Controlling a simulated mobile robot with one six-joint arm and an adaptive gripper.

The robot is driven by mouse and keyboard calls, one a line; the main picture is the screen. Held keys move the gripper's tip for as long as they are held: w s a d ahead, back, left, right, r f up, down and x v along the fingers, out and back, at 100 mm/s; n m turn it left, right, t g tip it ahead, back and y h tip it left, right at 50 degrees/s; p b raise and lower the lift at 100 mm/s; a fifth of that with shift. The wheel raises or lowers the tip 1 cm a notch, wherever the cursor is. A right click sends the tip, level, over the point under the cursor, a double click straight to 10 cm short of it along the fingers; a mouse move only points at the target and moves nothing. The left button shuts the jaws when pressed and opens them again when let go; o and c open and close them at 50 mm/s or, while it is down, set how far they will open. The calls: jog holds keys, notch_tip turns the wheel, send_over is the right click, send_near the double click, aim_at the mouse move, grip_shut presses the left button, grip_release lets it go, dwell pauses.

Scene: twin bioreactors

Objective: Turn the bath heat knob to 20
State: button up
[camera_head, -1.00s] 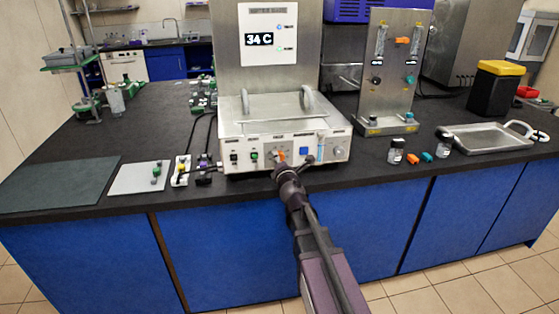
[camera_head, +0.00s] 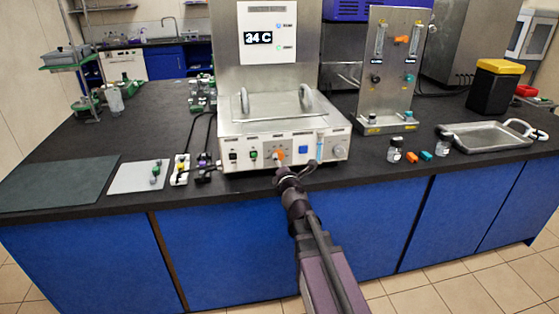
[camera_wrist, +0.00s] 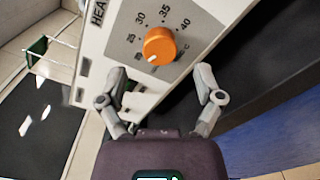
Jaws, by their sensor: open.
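The orange bath heat knob (camera_wrist: 159,46) shows whole in the wrist view on the heat dial panel (camera_wrist: 203,36). Its white pointer aims to the lower left, past the printed 25; the mark there is hard to read. In the head view the knob (camera_head: 279,156) is on the front of the bath unit (camera_head: 246,133). My gripper (camera_wrist: 158,83) is open and empty, its fingers spread below the knob and apart from it. In the head view my gripper (camera_head: 288,173) is just in front of the panel. The display (camera_head: 257,38) appears to read 24 C.
A steel valve panel (camera_head: 386,75) stands further right. Small bottles and a tray (camera_head: 486,147) lie beyond. A cable runs at the left of the unit.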

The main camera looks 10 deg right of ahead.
jog(key=shift+s, duration=2.05)
jog(key=s+d+f+m+g+h, duration=0.35)
jog(key=f+m, duration=0.25)
jog(key=m, duration=0.2)
jog(key=s+d+f+m+g+h, duration=0.25)
jog(key=d+f+m+g, duration=0.2)
jog(key=m, duration=0.45)
jog(key=s+a+f+m+g+y, duration=0.3)
jog(key=s+f+m+g, duration=0.25)
jog(key=s, duration=0.25)
jog(key=s+a+f+m+g+y, duration=0.2)
jog(key=s+a+f+g+y, duration=0.15)
jog(key=s+a, duration=0.2)
notch_tip(320, 180, up, 16)
jog(key=s+g+p, duration=0.1)
jog(key=p, duration=1.3)
jog(key=shift+d+f+p, duration=0.25)
jog(key=shift+p, duration=0.05)
